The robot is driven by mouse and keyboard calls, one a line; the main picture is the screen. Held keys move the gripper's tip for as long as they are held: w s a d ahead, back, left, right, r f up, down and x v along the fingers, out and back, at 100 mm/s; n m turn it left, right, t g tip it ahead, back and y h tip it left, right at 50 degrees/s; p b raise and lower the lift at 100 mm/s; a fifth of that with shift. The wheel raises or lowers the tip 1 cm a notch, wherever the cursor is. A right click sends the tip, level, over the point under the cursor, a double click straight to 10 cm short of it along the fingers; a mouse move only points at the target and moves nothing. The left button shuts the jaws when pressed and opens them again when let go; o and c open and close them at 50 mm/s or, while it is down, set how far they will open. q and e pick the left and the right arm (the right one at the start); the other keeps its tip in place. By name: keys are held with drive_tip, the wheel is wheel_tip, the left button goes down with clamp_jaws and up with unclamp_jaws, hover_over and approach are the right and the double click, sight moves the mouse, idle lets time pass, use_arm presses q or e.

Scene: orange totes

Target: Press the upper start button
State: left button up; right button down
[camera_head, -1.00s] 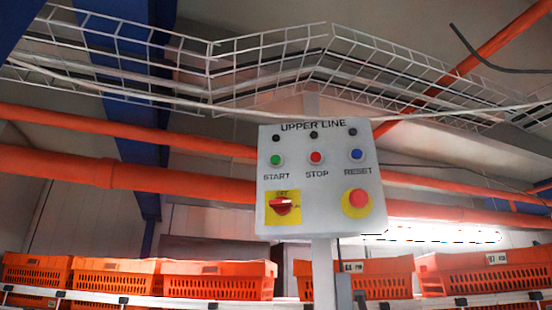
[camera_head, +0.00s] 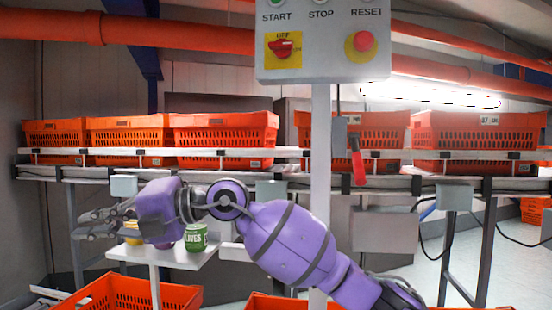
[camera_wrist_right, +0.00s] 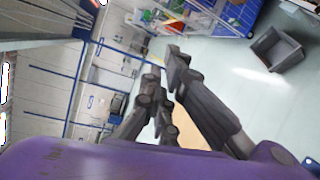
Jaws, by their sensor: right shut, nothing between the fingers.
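The grey control panel (camera_head: 322,62) fills the top middle of the head view and is cut off by the top edge. The lower rim of the green START button (camera_head: 277,3) just shows there, above the word START. My purple right arm reaches across in front of the panel's post to the left. My right gripper (camera_head: 82,224) is at the left, well below and left of the panel, shut and empty. Its dark fingers also show in the right wrist view (camera_wrist_right: 164,72). My left gripper is not in view.
A red emergency button (camera_head: 364,41) and a red rotary switch (camera_head: 284,48) sit on the panel. Orange totes (camera_head: 222,132) line a shelf behind. A small white stand (camera_head: 190,258) with a green can (camera_head: 196,238) is close behind my right arm.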

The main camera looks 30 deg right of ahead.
drive_tip(key=s+d+r+m+t+h, duration=0.1)
drive_tip(key=d+r+t+h, duration=0.2)
drive_tip(key=r, duration=0.6)
drive_tip(key=s+d+r+m+t+h, duration=0.15)
drive_tip(key=d+r, duration=0.35)
drive_tip(key=r, duration=0.5)
drive_tip(key=s+d+r+t+h, duration=0.1)
drive_tip(key=d+r+t+h, duration=0.3)
drive_tip(key=r, duration=0.5)
drive_tip(key=s+d+r+m+t+h, duration=0.2)
drive_tip(key=s+d+r, duration=0.3)
drive_tip(key=r, duration=0.3)
drive_tip(key=s+d+r+m+t+h, duration=0.2)
drive_tip(key=s+d+r+m+h, duration=0.1)
drive_tip(key=d+r, duration=0.4)
drive_tip(key=shift+s+r+m+p, duration=0.4)
drive_tip(key=shift+s+r, duration=0.3)
drive_tip(key=shift+s, duration=0.55)
drive_tip(key=shift+d, duration=0.1)
drive_tip(key=w+d, duration=0.6)
drive_tip(key=shift+w, duration=0.2)
drive_tip(key=shift+w+d, duration=0.3)
